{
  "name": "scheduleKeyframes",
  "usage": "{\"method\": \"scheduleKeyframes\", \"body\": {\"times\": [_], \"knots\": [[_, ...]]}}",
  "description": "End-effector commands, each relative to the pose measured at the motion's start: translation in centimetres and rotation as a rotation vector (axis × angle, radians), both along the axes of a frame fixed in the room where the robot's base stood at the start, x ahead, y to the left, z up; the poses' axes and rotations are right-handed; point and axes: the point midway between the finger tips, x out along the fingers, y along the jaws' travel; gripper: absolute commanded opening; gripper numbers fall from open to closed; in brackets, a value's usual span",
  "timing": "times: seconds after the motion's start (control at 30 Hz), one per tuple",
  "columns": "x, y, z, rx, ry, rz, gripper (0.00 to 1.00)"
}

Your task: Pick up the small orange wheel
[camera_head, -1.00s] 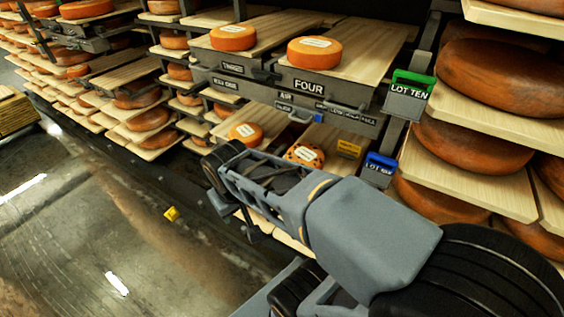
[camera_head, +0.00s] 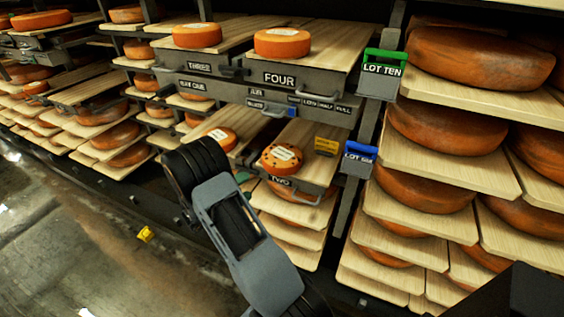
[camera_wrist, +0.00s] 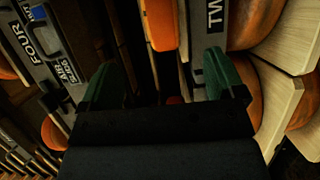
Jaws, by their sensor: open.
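Several small orange wheels are in the head view: one on the board at THREE (camera_head: 197,35), one on the board at FOUR (camera_head: 282,42), a plain one with a white label (camera_head: 220,138) lower down, and a dark-spotted one (camera_head: 282,157) on the TWO board. I cannot tell which one is meant. In the wrist view, an orange wheel side (camera_wrist: 160,24) shows beyond the gap between the green fingers of my gripper (camera_wrist: 162,82). My gripper is open, with nothing visible held between the fingers.
Large dark orange wheels (camera_head: 480,65) fill the shelves at right. A green LOT TEN sign (camera_head: 385,70), a blue lot sign (camera_head: 359,158) and a yellow tag (camera_head: 326,146) stand near the boards. A yellow marker (camera_head: 146,234) lies on the otherwise open floor at left.

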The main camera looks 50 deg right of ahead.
Motion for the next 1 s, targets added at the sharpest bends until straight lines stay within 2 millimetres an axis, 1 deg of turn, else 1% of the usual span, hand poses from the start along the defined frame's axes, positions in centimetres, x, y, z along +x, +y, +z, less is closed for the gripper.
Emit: {"method": "scheduleKeyframes", "body": {"times": [0.2,0.4,0.5,0.67,1.0], "knots": [[-0.2,-3.9,-0.2,-0.011,-0.003,0.006,0.88],[-0.5,-6.8,-0.2,-0.010,-0.002,0.007,0.88],[-0.6,-7.6,-0.2,-0.010,-0.002,0.008,0.88],[-0.7,-8.3,-0.2,-0.010,-0.002,0.008,0.88],[-1.2,-12.5,-0.1,-0.010,-0.002,0.006,0.88]]}}
